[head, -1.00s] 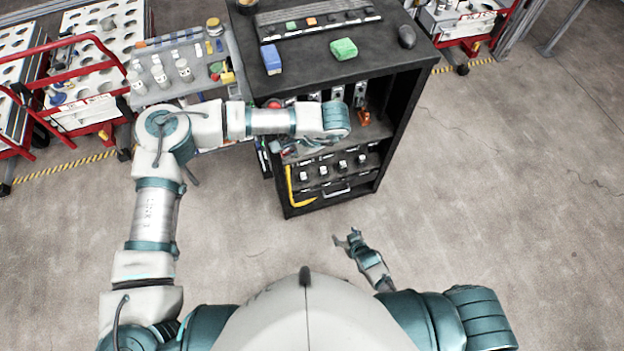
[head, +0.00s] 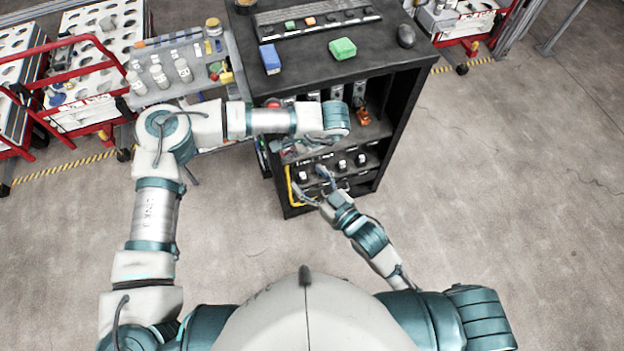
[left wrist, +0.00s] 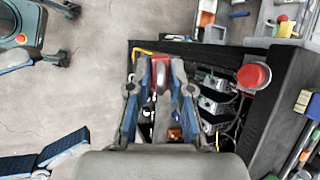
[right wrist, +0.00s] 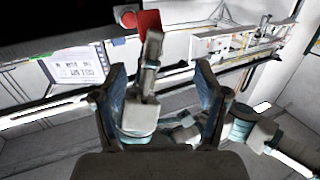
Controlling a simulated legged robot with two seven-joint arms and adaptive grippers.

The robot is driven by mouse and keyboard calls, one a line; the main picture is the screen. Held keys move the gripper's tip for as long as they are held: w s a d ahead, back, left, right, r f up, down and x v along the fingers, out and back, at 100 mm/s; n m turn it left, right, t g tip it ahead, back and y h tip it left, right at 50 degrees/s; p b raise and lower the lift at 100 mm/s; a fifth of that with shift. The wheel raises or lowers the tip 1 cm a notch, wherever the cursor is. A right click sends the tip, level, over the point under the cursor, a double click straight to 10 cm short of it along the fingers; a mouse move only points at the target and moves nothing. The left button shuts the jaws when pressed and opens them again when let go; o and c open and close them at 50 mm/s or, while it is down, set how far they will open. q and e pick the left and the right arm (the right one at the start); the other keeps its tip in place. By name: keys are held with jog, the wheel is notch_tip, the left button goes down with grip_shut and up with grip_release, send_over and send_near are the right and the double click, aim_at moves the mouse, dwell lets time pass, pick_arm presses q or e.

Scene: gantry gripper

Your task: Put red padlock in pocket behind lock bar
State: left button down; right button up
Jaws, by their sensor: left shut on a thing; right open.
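My left gripper (left wrist: 164,68) is shut on a red piece (left wrist: 160,74), which I take to be the red padlock. In the head view my left forearm and wrist hide most of this grip at the black cabinet (head: 408,130). My right gripper (head: 312,184) is open at the cabinet's lower front, below the left wrist. In the right wrist view its fingers (right wrist: 162,85) are apart, and a red shape (right wrist: 149,21) shows above them. A yellow bar (head: 291,188) stands at the cabinet's lower left front. I cannot make out the pocket or be sure which part is the lock bar.
A red round button (left wrist: 253,76) sits on the cabinet, right of the left fingers. An orange padlock (head: 362,116) is on the shelf. Blue (head: 270,59) and green (head: 343,48) blocks lie on top. A loaded cart (head: 178,70) stands left.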

aim_at(283, 153)
jog(key=x, duration=1.1)
jog(key=shift+w+a, duration=0.1)
jog(key=shift+w, duration=0.05)
